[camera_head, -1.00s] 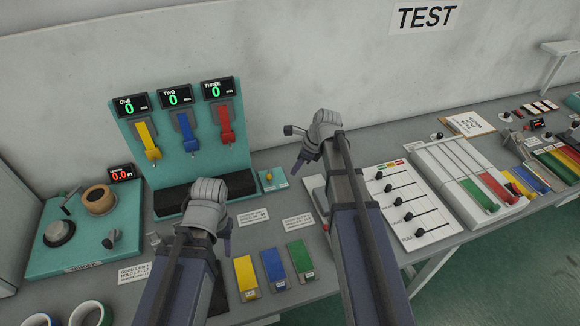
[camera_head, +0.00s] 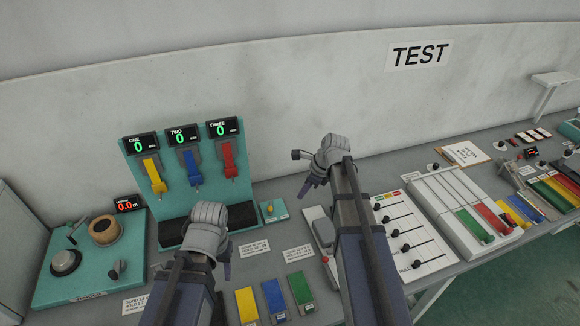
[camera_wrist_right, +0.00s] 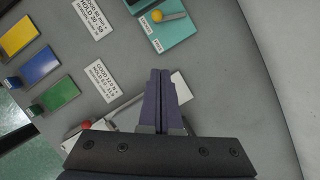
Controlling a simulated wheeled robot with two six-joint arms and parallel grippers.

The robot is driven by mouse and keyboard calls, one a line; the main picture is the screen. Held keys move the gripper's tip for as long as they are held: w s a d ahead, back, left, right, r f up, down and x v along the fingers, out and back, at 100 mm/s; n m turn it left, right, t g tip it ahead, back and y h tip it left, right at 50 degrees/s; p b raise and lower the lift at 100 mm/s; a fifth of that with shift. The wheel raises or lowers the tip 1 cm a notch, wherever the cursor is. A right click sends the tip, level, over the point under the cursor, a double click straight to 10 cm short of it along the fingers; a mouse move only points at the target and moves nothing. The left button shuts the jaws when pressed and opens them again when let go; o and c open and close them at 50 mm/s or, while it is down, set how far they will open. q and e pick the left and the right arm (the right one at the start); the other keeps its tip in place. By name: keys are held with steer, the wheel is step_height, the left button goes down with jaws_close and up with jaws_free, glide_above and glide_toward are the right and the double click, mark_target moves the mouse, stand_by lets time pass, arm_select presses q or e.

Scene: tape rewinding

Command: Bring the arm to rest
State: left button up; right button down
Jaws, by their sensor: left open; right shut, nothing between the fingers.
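My left gripper (camera_head: 228,261) is in the lower middle of the head view, above the bench in front of the dark pad of the teal stand. Its jaws are open and hold nothing. My right gripper (camera_head: 308,188) is right of it, above the bench near the wall. Its dark fingers are shut together with nothing between them, as the right wrist view (camera_wrist_right: 159,88) shows. The teal winding unit (camera_head: 95,278) with a brown tape roll (camera_head: 104,231) stands at the left, apart from both grippers. Its red display (camera_head: 127,205) reads 0.0.
The teal stand (camera_head: 165,230) with yellow, blue and red hanging straps is behind my left gripper. Yellow (camera_head: 246,304), blue (camera_head: 273,297) and green (camera_head: 300,289) blocks lie in front. A slider panel (camera_head: 408,240) is right of my right arm. A small teal box (camera_head: 272,213) sits between the grippers.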

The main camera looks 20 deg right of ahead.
steer(key=s+a+f+n+g+h, duration=0.1)
steer(key=s+a+n+h, duration=0.1)
steer(key=s+a+n, duration=0.6)
steer(key=s+a+f+n+g+h, duration=0.1)
steer(key=s+a+n+h, duration=0.2)
steer(key=s+a+n, duration=0.6)
steer(key=s+n, duration=0.2)
steer(key=n, duration=0.9)
steer(key=shift+s+a+n+g, duration=0.25)
steer(key=shift+s+n+g, duration=0.05)
steer(key=shift+s, duration=0.05)
